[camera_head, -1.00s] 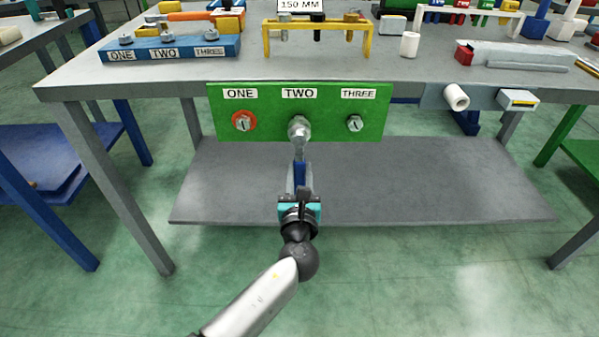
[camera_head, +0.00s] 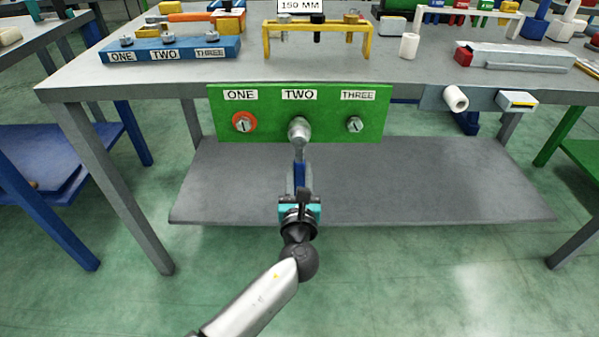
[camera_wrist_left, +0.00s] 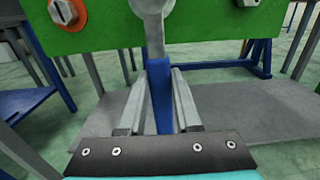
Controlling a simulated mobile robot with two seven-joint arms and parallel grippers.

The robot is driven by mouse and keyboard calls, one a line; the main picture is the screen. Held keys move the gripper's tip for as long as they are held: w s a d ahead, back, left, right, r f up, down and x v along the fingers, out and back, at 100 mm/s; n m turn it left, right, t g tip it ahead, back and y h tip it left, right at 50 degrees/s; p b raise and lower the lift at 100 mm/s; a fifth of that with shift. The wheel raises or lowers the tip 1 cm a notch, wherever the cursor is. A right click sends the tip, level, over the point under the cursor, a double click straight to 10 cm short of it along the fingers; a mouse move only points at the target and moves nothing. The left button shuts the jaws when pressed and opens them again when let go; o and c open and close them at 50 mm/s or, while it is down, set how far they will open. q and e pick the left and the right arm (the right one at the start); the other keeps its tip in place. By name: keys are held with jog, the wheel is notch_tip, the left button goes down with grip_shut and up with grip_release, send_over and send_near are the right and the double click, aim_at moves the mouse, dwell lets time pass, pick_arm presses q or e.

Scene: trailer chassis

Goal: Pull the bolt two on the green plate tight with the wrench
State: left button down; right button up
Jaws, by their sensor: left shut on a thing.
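The green plate (camera_head: 270,133) hangs on the front edge of the workbench, with bolts under the labels ONE, TWO and THREE. Bolt one (camera_head: 243,122) has an orange ring around it; bolt three (camera_head: 354,124) is bare. The wrench (camera_head: 299,133) has its silver head over the place of bolt two, hiding that bolt. Its handle points down toward me. My left gripper (camera_head: 301,187) is shut on the blue handle, which stands between the two fingers in the left wrist view (camera_wrist_left: 161,95). My right gripper is not in view.
The grey workbench top (camera_head: 250,72) carries a blue block (camera_head: 170,50) with labelled bolts and a yellow rack (camera_head: 318,27). A white tube (camera_head: 455,98) sticks out right of the plate. A grey lower shelf (camera_head: 430,190) lies behind my gripper.

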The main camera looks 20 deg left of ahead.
pick_arm(q)
jog(key=shift+x, duration=0.8)
dwell(1.0)
jog(key=c, duration=1.2)
grip_release()
grip_shut()
